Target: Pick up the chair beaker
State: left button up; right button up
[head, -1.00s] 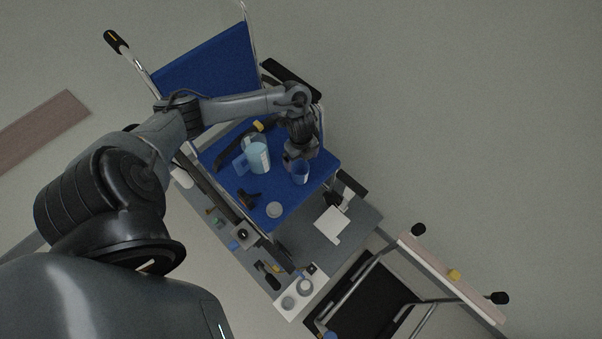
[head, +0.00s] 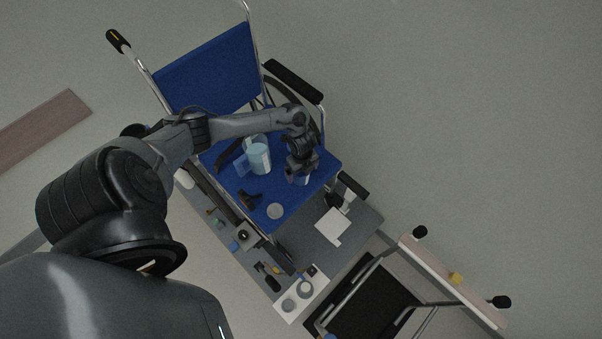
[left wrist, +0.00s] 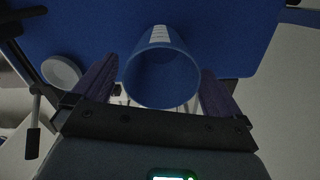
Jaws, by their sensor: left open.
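The blue beaker (head: 304,180) stands on the blue wheelchair seat (head: 290,200), near its front right edge, partly hidden under my left gripper (head: 301,166) in the head view. In the left wrist view the beaker (left wrist: 162,82) shows its open rim and a pale striped label, and it sits between the two open fingers of my left gripper (left wrist: 158,75). The fingers are on either side of it, and I cannot tell whether either touches it. My right gripper does not show.
A light blue jug (head: 258,157), a dark object (head: 249,199) and a pale round lid (head: 275,211) are on the seat left of the beaker. The wheelchair backrest (head: 207,70) and armrest (head: 293,81) rise behind. A grey table (head: 310,250) lies in front. Open floor is at right.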

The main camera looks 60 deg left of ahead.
pick_arm(q)
jog(key=c, duration=1)
jog(key=shift+o, duration=0.2)
jog(key=shift+r, duration=0.1)
jog(key=shift+r, duration=0.4)
jog(key=r, duration=0.3)
jog(key=shift+d+r+p, duration=0.2)
jog(key=shift+r+p, duration=0.1)
jog(key=d+r+p, duration=0.3)
jog(key=d+r, duration=0.3)
jog(key=d, duration=0.5)
jog(key=shift+d+r, duration=0.15)
jog(key=shift+r, duration=0.05)
jog(key=shift+w+d, duration=0.1)
jog(key=shift+w, duration=0.1)
